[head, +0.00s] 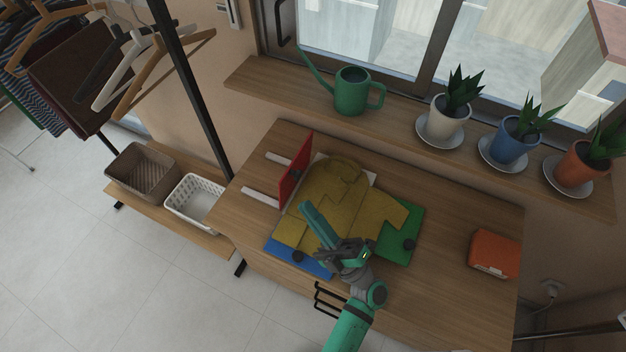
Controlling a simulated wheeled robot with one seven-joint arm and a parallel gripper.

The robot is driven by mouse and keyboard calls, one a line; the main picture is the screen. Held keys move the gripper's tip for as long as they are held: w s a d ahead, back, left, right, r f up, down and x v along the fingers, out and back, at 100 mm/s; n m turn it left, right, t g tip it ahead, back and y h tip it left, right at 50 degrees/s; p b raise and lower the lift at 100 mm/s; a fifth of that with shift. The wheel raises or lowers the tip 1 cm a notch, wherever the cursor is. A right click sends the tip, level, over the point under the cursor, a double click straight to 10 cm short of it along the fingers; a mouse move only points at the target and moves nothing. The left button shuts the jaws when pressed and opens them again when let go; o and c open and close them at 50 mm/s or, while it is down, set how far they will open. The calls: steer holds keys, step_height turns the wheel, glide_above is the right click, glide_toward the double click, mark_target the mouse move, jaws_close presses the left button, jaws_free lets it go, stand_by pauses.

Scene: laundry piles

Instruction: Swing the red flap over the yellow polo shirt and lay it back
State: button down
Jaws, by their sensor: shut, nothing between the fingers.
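The red flap (296,172) stands tilted up on edge at the left side of the folding board, beside the yellow polo shirt. The yellow polo shirt (338,202) lies spread on the board, with one part reaching over the green flap (404,238) at the right. The blue flap (283,254) lies flat at the front, partly under the shirt. My gripper (308,208) is shut and empty over the front middle of the shirt, apart from the red flap. My gripper and wrist hide part of the shirt and of the board's front.
Two white strips (262,195) lie on the dresser top (460,205) left of the red flap. An orange box (494,254) sits at the right. A shelf behind holds a green watering can (352,92) and potted plants. Baskets and a clothes rack stand at the left.

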steer(key=w+d+f+n+g+y, duration=0.1)
steer(key=w+d+f+n+g, duration=0.2)
steer(key=d+n+g, duration=0.3)
steer(key=n+g+h, duration=0.1)
steer(key=g+h, duration=0.1)
steer(key=g, duration=0.1)
glide_toward(301, 176)
steer(key=x, duration=0.6)
steer(key=shift+a+r, duration=0.2)
steer(key=shift+a, duration=0.05)
